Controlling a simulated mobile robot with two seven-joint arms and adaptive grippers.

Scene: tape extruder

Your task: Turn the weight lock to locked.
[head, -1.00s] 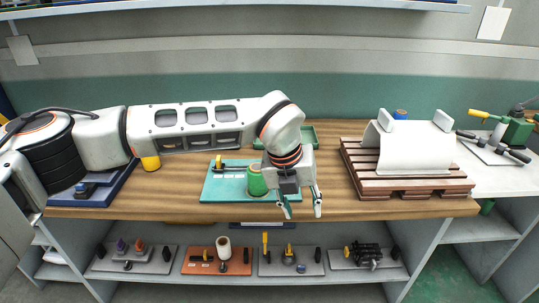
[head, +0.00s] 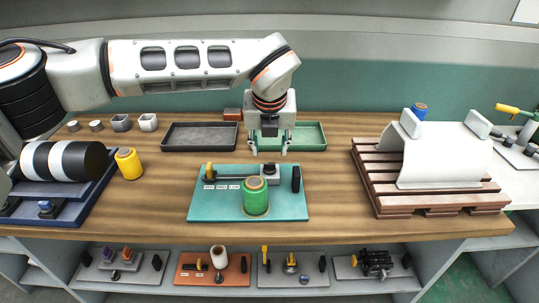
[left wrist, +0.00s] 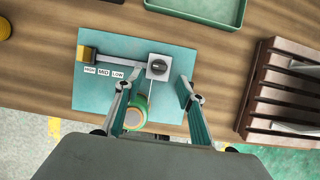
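A teal board (head: 215,209) lies on the wooden bench. It bears a yellow-ended slide bar (head: 209,171) by HIGH, MID, LOW labels, a green tape roll (head: 256,197) and a grey block (head: 271,174). The left wrist view shows a dark round knob (left wrist: 159,66) on this block, probably the weight lock; its setting is not readable. My left gripper (head: 269,150) is open and empty, pointing down above the block's area. In the left wrist view its fingers (left wrist: 154,86) are spread, with the knob between and just beyond the tips. My right gripper is in no view.
A black upright piece (head: 296,179) stands at the board's right end. Dark and green trays (head: 200,137) lie behind. A yellow roll (head: 129,164) is left; a slatted brown rack (head: 365,178) with a white sheet is right. Bare bench lies between board and rack.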

